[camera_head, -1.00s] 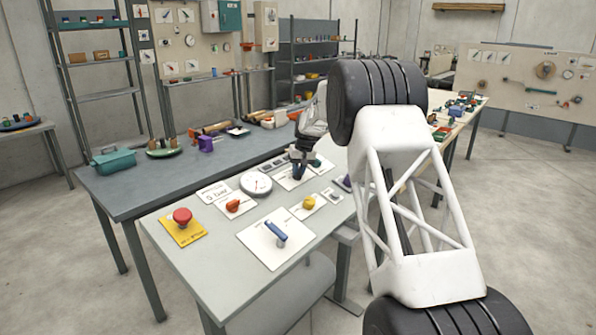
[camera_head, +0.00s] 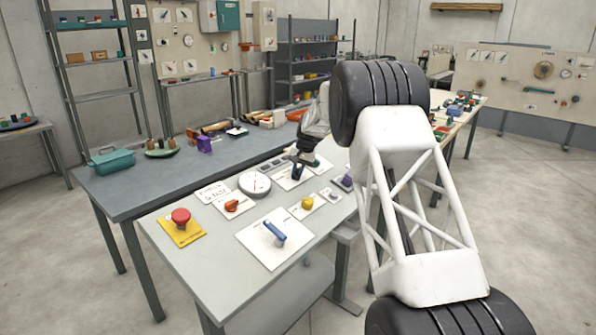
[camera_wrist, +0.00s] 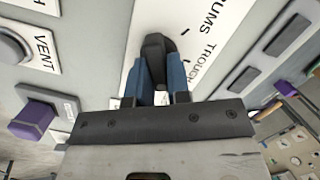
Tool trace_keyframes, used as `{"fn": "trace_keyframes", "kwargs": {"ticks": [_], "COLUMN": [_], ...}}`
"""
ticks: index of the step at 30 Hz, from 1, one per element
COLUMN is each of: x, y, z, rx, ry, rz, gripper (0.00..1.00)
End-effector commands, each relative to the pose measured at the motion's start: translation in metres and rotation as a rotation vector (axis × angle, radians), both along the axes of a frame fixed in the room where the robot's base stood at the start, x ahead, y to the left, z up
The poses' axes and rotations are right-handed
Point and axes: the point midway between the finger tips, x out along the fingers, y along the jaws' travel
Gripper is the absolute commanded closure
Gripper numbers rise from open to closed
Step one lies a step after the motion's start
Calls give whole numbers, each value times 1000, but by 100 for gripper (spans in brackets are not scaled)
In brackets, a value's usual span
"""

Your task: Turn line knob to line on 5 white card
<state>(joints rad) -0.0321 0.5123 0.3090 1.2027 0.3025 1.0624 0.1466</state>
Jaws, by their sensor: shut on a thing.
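In the wrist view, my gripper (camera_wrist: 159,82) has two blue fingers, one on each side of a dark knob (camera_wrist: 157,48). It is shut on this knob. The knob stands on a white card (camera_wrist: 190,42) with lettering that reads in part "UMS" and "TROUGH", and with short black marks. The fingers hide the knob's sides, and I cannot make out a line on it. In the head view, my gripper (camera_head: 301,167) is small and dark, over the white card (camera_head: 284,182) at the far part of the light table. The numbers on this card are too small to read.
Near the gripper stand a round white dial (camera_head: 254,184), a yellow knob (camera_head: 308,202), a purple knob (camera_head: 346,181) and a red-orange knob (camera_head: 232,206). A blue lever (camera_head: 273,232) and a red push button (camera_head: 181,217) are nearer. A grey bench (camera_head: 130,191) lies behind.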

Motion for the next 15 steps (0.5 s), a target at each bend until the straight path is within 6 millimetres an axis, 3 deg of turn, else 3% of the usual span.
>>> {"fn": "trace_keyframes", "kwargs": {"ticks": [3, 4, 8, 15], "x": [0, 0, 0, 0], "y": [0, 0, 0, 0], "z": [1, 1, 1, 0], "rx": [0, 0, 0, 0], "ry": [-1, -1, -1, 0], "rz": [0, 0, 0, 0], "gripper": [100, 78, 58, 57]}}
